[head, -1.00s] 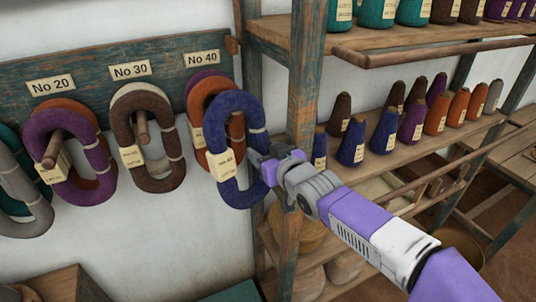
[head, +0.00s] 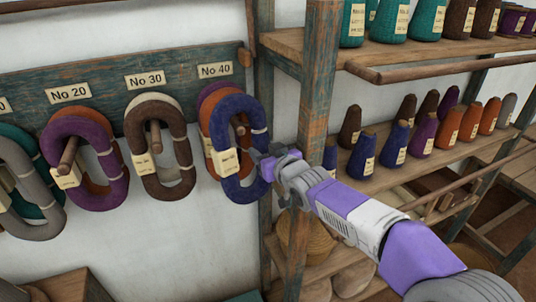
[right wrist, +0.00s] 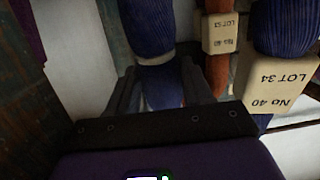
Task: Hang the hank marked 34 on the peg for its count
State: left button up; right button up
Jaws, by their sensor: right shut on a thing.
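The blue hank (head: 217,130) is upright in front of the board under the No 40 label (head: 215,71). Its tag (right wrist: 275,92) reads LOT 34, No 40, upside down in the right wrist view. My right gripper (head: 262,162) is shut on the hank's right strand, which shows between the fingers in the right wrist view (right wrist: 160,85). An orange hank (head: 205,112) and a purple hank (head: 211,90) hang behind it, largely covered. The No 40 peg is not clear behind the hanks, so I cannot tell whether it passes through the blue loop. My left gripper is out of view.
A brown hank (head: 136,130) hangs under No 30 and a purple one (head: 110,165) under No 20, with pegs sticking out. A wooden post (head: 318,80) stands close right of my gripper. Shelves with yarn cones (head: 362,155) lie beyond it.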

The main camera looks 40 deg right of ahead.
jog(key=shift+r+x, duration=0.25)
jog(key=shift+x, duration=1.05)
jog(key=shift+w+d+f+b, duration=0.15)
jog(key=shift+w+f+b, duration=0.15)
jog(key=shift+f+b, duration=0.25)
jog(key=shift+w+d+f+b, duration=0.15)
jog(key=shift+w+f+b, duration=0.1)
jog(key=shift+f+b, duration=0.3)
jog(key=shift+f, duration=0.15)
jog(key=shift+b, duration=0.3)
